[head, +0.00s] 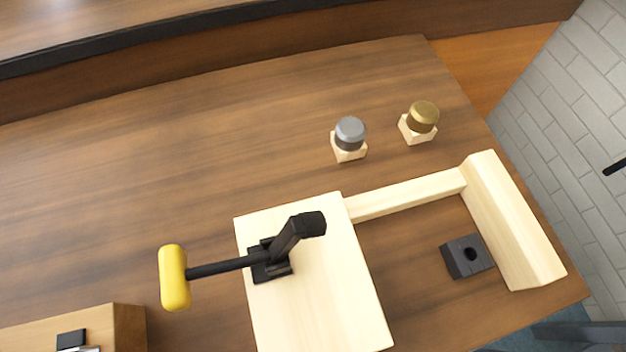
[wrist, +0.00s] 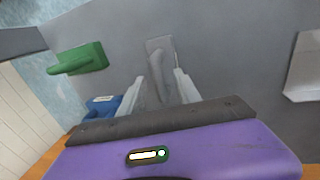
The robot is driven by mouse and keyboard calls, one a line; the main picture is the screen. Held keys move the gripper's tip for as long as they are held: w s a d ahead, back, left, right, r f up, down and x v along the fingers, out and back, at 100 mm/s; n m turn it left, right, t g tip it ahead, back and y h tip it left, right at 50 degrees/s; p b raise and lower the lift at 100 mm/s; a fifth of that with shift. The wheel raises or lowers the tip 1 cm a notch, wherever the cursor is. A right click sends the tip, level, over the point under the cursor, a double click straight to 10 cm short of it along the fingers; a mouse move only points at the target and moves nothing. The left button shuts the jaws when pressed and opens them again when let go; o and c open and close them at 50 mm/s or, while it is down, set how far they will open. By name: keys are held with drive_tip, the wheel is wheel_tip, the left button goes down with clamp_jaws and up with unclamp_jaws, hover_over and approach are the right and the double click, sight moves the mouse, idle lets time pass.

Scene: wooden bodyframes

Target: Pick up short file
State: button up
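I cannot identify a short file for certain in either view. In the wrist view my gripper (wrist: 160,88) shows as two pale fingers spread apart. A grey piece with a flat plate and a rounded bar (wrist: 158,48) appears between and beyond them. I cannot tell how far it is from the fingers, but no grip on it shows. My gripper is not in the head view. At the lower left of the head view, a wooden box (head: 128,325) has a small black and silver item (head: 72,340) on or in it, cut off by the frame edge.
On the brown table (head: 120,170) a black tool with a yellow end (head: 174,278) stands on a pale board (head: 330,310). A black block (head: 467,256), pale frame pieces (head: 510,220) and two knobs (head: 349,134) (head: 422,117) lie right. The wrist view shows green (wrist: 80,58) and blue (wrist: 102,106) pieces.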

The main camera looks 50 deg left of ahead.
drive_tip(key=shift+w+f, duration=0.1)
drive_tip(key=shift+f, duration=0.4)
clamp_jaws()
idle(1.1)
